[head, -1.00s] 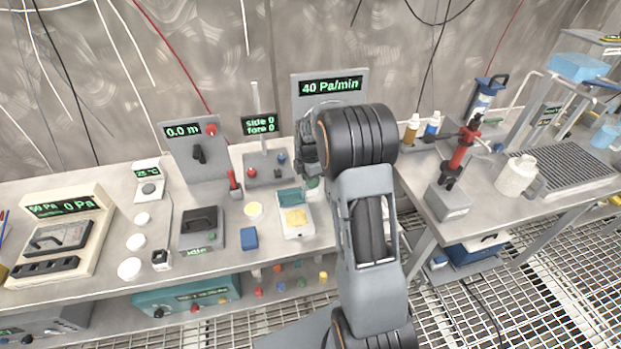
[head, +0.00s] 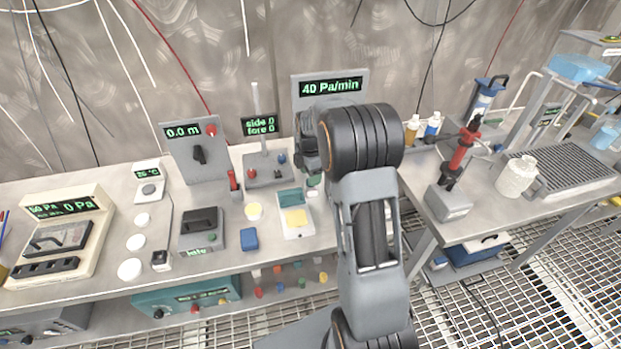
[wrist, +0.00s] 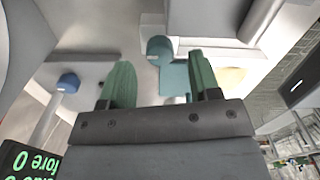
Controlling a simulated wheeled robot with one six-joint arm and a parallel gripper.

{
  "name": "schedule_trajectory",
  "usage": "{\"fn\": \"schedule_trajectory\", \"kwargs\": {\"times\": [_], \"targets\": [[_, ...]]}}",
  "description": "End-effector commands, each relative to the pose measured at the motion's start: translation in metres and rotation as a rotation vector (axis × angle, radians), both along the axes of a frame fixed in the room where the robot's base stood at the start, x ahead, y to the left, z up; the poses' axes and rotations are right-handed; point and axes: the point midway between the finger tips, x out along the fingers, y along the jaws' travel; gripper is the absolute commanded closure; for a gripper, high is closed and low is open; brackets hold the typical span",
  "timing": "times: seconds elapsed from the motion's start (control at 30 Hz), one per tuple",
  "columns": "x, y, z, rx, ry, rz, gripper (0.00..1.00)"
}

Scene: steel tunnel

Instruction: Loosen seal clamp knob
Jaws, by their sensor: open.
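My gripper (wrist: 160,75) is open, its two green ribbed fingers apart with nothing held between them. In the head view my gripper (head: 309,150) is mostly behind my own arm, above the bench in front of the 40 Pa/min panel (head: 330,93). In the wrist view a round teal knob-like part (wrist: 159,46) shows beyond the gap between the fingers, with no contact visible. I cannot tell for sure whether it is the seal clamp knob. In the head view the area under my gripper is largely hidden.
A stand with the side/fore display (head: 258,126) and a blue knob (wrist: 68,83) is close beside my gripper. A white tray (head: 298,231) with teal and yellow pads lies in front. A red-handled device (head: 462,150) stands on the right bench.

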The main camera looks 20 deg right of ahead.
Motion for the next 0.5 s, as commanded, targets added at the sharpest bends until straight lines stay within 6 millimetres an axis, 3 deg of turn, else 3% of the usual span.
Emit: {"fn": "schedule_trajectory", "kwargs": {"times": [0.2,0.5], "targets": [[0.001,0.0,0.048,-0.001,-0.006,0.0,0.43],[0.001,0.0,0.096,-0.001,-0.003,0.001,0.43]]}}
